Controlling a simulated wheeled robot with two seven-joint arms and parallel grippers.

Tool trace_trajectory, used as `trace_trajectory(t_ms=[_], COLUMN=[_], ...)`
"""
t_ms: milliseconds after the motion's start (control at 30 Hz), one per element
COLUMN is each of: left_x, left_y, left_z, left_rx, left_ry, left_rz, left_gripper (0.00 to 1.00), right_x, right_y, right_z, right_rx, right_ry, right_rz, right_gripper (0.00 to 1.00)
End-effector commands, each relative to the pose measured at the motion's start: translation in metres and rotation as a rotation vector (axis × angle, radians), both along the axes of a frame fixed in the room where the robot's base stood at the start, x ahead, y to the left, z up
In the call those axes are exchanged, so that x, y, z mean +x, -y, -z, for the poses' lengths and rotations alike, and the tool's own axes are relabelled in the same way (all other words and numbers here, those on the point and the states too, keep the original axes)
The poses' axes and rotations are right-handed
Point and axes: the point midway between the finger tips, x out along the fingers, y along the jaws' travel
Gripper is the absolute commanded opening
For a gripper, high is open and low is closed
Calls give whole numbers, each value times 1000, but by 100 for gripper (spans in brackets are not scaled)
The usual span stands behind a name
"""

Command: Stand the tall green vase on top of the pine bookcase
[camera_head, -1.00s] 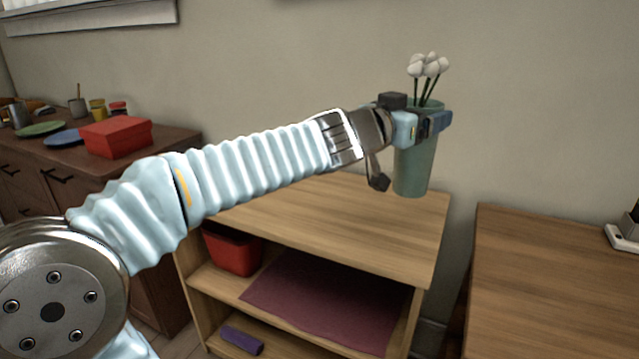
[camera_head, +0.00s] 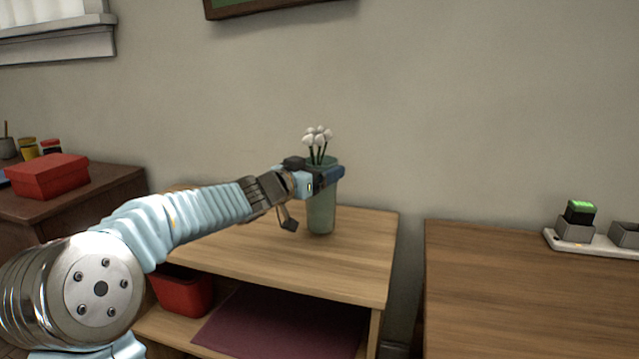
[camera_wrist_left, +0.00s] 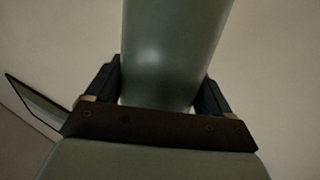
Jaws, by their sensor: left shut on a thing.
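The tall green vase (camera_head: 321,215) holds several white flowers and stands upright at the back right of the pine bookcase top (camera_head: 345,262). Its base appears at the level of the top, but I cannot tell whether it touches. My left gripper (camera_head: 322,179) is shut on the upper part of the vase, reaching in from the left. In the left wrist view the vase (camera_wrist_left: 170,50) fills the space between the two fingers (camera_wrist_left: 162,95). My right gripper is not in view.
A red bin (camera_head: 183,292) and a dark red mat (camera_head: 280,325) are on the shelf below. A dark cabinet with a red box (camera_head: 47,174) is at left. A wooden table (camera_head: 530,300) with a charger-like device (camera_head: 575,232) is at right, across a gap.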

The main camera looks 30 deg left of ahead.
Motion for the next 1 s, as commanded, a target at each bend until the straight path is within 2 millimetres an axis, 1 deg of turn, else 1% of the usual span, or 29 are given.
trace_trajectory(t_ms=[33, 100, 333, 433, 467, 500, 567, 767, 833, 933, 1000], left_x=[0, 0, 0, 0, 0, 0, 0, 0, -1, -12, -25], left_y=[1, 0, 1, 1, 1, 1, 1, 1, 1, -1, -3], left_z=[16, 23, 21, 24, 24, 23, 23, 23, 20, 20, 20], left_rx=[-3, -1, 0, 0, 0, 0, 0, 0, 0, 1, 3], left_ry=[-2, -1, 0, 0, -1, -1, -1, -1, -1, -1, -1], left_rz=[1, 0, 0, 0, 0, 0, 0, 0, 0, 0, -2], left_gripper=[29, 29, 29, 29, 85, 91, 100, 100, 100, 100, 100], right_x=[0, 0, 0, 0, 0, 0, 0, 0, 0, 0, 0], right_y=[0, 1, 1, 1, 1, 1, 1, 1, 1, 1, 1], right_z=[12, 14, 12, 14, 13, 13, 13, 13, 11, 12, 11], right_rx=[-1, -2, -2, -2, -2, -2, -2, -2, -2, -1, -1], right_ry=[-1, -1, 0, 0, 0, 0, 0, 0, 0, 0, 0], right_rz=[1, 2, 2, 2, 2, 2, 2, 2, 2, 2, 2], right_gripper=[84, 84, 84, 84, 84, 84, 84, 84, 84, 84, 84])
